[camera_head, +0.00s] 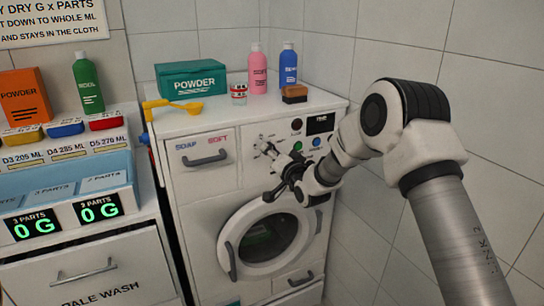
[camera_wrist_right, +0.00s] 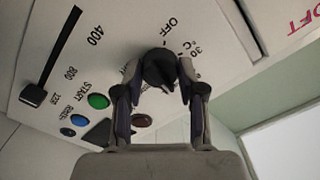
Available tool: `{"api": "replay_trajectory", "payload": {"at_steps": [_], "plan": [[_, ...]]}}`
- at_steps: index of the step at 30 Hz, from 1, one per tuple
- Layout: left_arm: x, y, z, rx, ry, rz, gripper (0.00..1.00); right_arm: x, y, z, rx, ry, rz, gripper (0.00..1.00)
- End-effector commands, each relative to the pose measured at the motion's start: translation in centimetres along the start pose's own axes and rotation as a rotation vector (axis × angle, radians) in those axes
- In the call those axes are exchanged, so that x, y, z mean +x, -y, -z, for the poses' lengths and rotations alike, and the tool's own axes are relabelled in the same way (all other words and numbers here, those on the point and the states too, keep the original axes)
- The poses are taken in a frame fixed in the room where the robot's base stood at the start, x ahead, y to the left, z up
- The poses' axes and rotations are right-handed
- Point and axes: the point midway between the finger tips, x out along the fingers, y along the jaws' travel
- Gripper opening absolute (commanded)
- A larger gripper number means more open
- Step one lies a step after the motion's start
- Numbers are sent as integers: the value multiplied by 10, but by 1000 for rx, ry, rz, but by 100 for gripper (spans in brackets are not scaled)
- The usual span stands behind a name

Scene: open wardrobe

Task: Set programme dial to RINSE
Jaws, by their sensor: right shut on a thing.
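The programme dial (camera_wrist_right: 158,68) is a dark round knob on the washing machine's (camera_head: 195,186) white front panel. In the right wrist view my right gripper (camera_wrist_right: 158,76) is shut on the dial, one finger on each side. A pale mark shows on the dial's lower part. "OFF" and "30 °C" are legible beside it; I cannot read a RINSE label. In the head view my right gripper (camera_head: 272,158) is at the panel above the round door (camera_head: 228,258), and its fingers and arm hide much of the dial area. My left gripper is not in view.
Near the dial are a green START button (camera_wrist_right: 98,101), a blue button (camera_wrist_right: 77,120) and a slider (camera_wrist_right: 34,95). The soap drawer (camera_head: 207,160) is left of the gripper. A tiled wall is close on the right.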

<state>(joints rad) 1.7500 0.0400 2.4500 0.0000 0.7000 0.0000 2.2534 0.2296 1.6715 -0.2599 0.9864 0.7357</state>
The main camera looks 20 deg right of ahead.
Motion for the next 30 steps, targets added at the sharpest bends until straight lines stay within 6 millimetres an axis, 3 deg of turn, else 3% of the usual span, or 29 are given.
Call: {"api": "replay_trajectory", "payload": {"at_steps": [30], "plan": [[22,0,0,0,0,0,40,0,-1,-2,945,1,-3,5]]}}
